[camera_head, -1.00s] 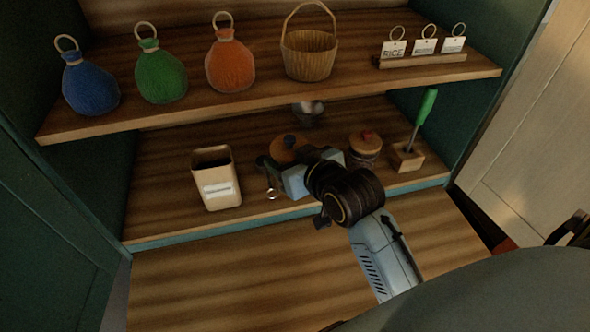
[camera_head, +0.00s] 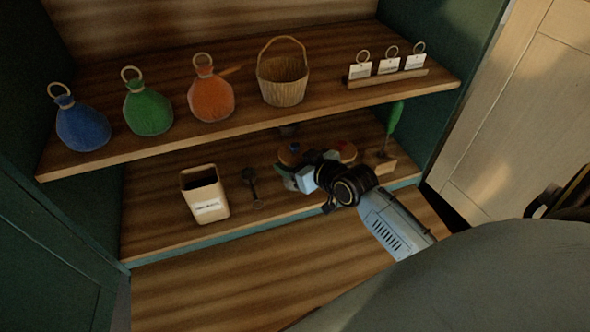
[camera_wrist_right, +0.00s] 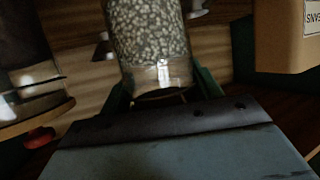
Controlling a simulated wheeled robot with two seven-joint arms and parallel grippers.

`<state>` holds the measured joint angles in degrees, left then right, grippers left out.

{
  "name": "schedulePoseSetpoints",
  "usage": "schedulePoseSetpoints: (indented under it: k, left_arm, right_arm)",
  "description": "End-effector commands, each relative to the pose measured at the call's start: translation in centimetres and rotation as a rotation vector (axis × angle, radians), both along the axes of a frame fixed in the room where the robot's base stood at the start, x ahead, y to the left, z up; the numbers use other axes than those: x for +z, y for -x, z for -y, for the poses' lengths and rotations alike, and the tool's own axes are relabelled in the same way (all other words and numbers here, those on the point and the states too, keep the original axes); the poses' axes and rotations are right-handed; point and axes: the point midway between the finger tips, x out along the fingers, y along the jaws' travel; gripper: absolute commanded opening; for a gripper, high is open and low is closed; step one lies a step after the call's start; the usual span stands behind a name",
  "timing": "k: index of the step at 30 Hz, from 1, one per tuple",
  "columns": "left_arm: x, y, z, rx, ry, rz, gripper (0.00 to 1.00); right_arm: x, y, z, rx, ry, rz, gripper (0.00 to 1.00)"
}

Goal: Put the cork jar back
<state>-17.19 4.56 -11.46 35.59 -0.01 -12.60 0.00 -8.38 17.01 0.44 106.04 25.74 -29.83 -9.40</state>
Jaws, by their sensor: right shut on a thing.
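A jar with a cork lid and a dark blue knob (camera_head: 289,154) is at the lower shelf. My right gripper (camera_head: 291,173) is shut on it from the front, hiding most of its body. In the right wrist view the held jar (camera_wrist_right: 149,35) is clear and full of pale speckled grains, between the green fingers of my right gripper (camera_wrist_right: 162,90). Whether its base touches the shelf cannot be told. A second cork-lidded jar with a red knob (camera_head: 344,149) stands close to its right, partly behind my wrist. My left gripper is not in view.
A tan open canister (camera_head: 205,195) and a dark spoon (camera_head: 252,188) are left of the held jar. A wooden block (camera_head: 381,164) with a green-handled tool (camera_head: 394,118) stands right. The upper shelf (camera_head: 180,130) overhangs. A small grey cup (camera_head: 288,130) is behind.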

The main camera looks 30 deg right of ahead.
Motion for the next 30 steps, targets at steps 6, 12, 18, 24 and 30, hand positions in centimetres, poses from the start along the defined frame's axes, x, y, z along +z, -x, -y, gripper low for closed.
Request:
schedulePoseSetpoints:
  k: [6, 12, 18, 24, 30]
  left_arm:
    - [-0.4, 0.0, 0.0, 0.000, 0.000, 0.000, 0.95]
    - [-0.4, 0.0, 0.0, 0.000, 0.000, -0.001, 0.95]
    - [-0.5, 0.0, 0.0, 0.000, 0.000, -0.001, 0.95]
    - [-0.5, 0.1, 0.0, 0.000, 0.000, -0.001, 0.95]
    - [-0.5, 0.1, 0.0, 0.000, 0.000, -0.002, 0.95]
  right_arm:
    - [-2.7, 0.0, 0.0, -0.001, 0.000, 0.002, 0.27]
    - [-2.8, 0.0, 0.0, -0.001, 0.000, 0.003, 0.27]
    - [-3.1, 0.0, 0.0, -0.001, 0.001, 0.003, 0.27]
    - [-3.2, 0.0, 0.0, 0.000, 0.000, -0.002, 0.85]
    - [-3.2, 0.1, 0.0, 0.000, 0.000, -0.002, 0.85]
